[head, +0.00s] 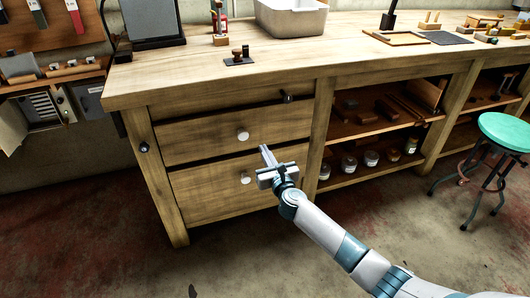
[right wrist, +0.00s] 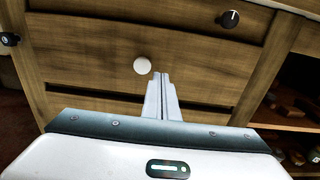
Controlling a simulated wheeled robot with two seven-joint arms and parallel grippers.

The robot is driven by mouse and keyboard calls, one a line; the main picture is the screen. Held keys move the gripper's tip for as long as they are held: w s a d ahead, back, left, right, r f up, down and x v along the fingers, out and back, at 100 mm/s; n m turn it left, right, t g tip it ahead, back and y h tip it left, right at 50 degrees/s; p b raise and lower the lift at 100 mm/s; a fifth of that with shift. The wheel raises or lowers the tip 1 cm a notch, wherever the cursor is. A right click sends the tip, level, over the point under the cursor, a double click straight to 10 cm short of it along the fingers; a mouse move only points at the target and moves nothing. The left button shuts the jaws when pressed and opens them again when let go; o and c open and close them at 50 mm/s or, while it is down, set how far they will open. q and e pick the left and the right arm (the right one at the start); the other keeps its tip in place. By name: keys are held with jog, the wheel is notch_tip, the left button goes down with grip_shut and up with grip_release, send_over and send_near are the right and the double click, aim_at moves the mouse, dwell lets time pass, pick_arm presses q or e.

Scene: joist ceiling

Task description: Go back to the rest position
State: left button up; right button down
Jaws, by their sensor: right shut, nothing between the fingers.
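My right gripper (head: 268,158) is in front of the drawers of a wooden workbench (head: 180,80). Its fingers are together with nothing between them. In the head view it overlaps the lower drawer (head: 210,193), near that drawer's white knob (head: 245,178). In the right wrist view the closed fingers (right wrist: 162,82) point toward the drawer fronts, just right of a white knob (right wrist: 142,65). I cannot tell how far the fingertips are from the wood. My left gripper is not in view.
The upper drawer (head: 215,135) has a white knob. Open shelves (head: 370,170) with jars stand right of the drawers. A green stool (head: 505,132) stands at the far right. A grey bin (head: 290,18) and small tools sit on the bench top. The floor in front is clear.

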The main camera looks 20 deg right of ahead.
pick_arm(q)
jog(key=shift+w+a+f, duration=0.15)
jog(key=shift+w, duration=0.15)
pick_arm(e)
jog(key=shift+s, duration=0.45)
